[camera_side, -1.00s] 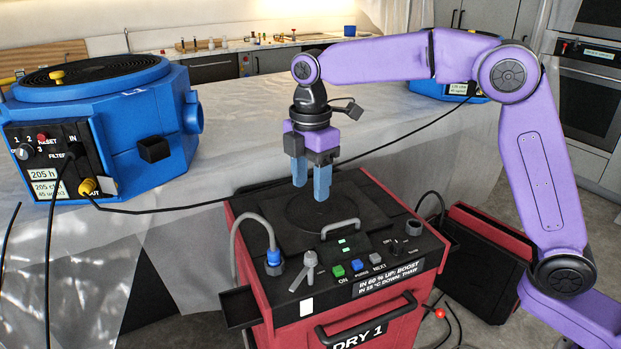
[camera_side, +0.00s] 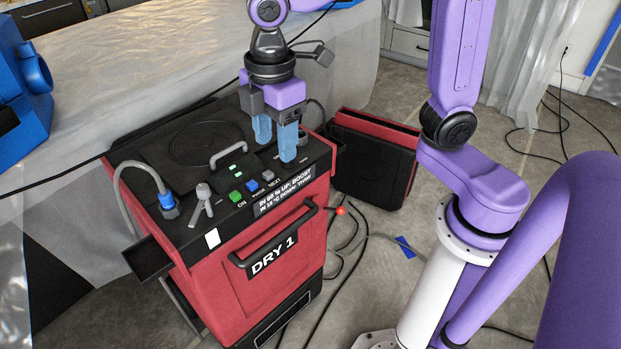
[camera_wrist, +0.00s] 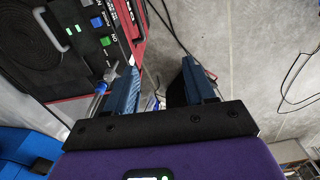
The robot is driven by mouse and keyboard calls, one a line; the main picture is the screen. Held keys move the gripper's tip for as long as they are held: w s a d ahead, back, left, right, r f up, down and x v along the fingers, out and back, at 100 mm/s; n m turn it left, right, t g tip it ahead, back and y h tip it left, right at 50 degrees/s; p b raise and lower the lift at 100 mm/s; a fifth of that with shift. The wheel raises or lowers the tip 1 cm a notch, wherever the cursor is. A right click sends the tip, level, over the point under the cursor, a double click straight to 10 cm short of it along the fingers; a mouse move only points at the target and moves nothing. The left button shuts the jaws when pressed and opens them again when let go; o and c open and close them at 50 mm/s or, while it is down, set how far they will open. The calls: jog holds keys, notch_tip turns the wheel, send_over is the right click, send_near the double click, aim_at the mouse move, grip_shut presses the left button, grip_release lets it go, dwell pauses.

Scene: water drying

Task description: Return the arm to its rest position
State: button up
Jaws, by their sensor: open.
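My gripper (camera_side: 275,152) points down with its two blue fingers apart and nothing between them. In the side view it overlaps the right part of the top of the red and black dryer (camera_side: 290,228), marked DRY 1. In the wrist view the fingers (camera_wrist: 160,68) are spread over grey floor, with the dryer's panel (camera_wrist: 85,40) to their left. How high the fingers are above the dryer's top is hard to tell. The upper part of my arm is cut off by the side view's top edge.
A grey hose with a blue connector (camera_side: 168,203) and a small grey lever (camera_side: 202,205) stand up from the dryer's top. A red and black case (camera_side: 372,160) sits on the floor behind it. Cables lie on the floor. A plastic-covered surface (camera_side: 130,85) is at the back left.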

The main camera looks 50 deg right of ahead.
jog(key=s+d+f+m, duration=0.1)
jog(key=s+d+f, duration=0.1)
jog(key=s+d, duration=0.3)
jog(key=s+d+f+m, duration=0.2)
jog(key=s+d, duration=0.4)
jog(key=s, duration=0.5)
jog(key=shift+s+d+f, duration=0.2)
jog(key=shift+f, duration=0.5)
